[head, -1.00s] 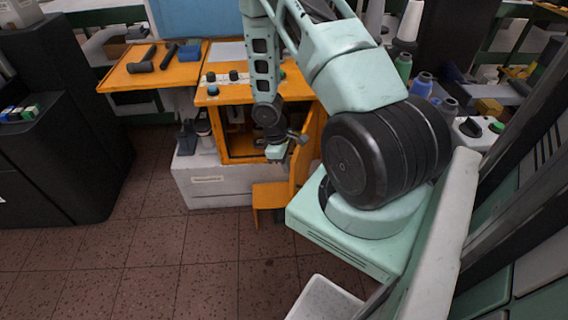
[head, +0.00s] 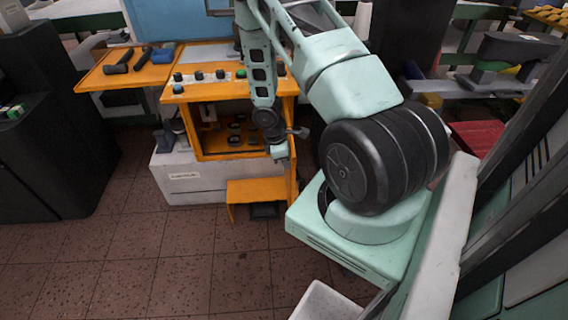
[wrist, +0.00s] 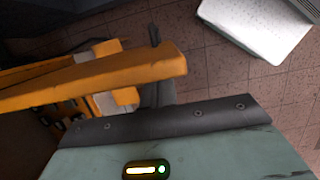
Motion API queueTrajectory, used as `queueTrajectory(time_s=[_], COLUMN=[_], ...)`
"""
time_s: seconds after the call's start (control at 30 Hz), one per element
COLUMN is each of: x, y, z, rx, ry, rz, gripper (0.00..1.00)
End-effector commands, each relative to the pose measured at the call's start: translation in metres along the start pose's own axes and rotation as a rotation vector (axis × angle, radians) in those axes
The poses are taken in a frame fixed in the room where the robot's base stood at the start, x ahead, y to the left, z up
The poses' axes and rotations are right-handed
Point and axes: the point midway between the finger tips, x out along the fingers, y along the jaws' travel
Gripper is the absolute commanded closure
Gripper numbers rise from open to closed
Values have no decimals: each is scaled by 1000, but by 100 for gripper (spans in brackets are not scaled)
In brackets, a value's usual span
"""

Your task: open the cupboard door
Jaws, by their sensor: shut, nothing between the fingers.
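The orange cupboard (head: 195,150) stands below a control-topped counter, with its front open and several small dark items visible inside. Its door seems to be the narrow orange panel (head: 293,183) at the right side of the opening, seen nearly edge-on and partly hidden by my arm. In the wrist view, a long orange panel edge (wrist: 110,78), probably the door, crosses the left and middle, just beyond my gripper's body. My gripper (head: 281,155) is shut and empty beside the door at the cupboard's right. I cannot tell whether it touches the door; its fingertips are hard to make out.
An orange step-like piece (head: 256,190) stands on the floor before the cupboard's right side. A pale labelled base (head: 190,182) is under the cupboard. A black cabinet (head: 50,150) stands at left. The tiled floor (head: 150,250) in front is clear.

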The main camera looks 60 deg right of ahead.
Motion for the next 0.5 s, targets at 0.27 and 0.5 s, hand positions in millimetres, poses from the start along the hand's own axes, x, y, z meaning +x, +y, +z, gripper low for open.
queueTrajectory(time_s=[0.27, 0.5], x=[8, 10], y=[-1, -1], z=[30, 42], rx=[-16, -17], ry=[-1, 1], rz=[3, 4], gripper=[100, 100])
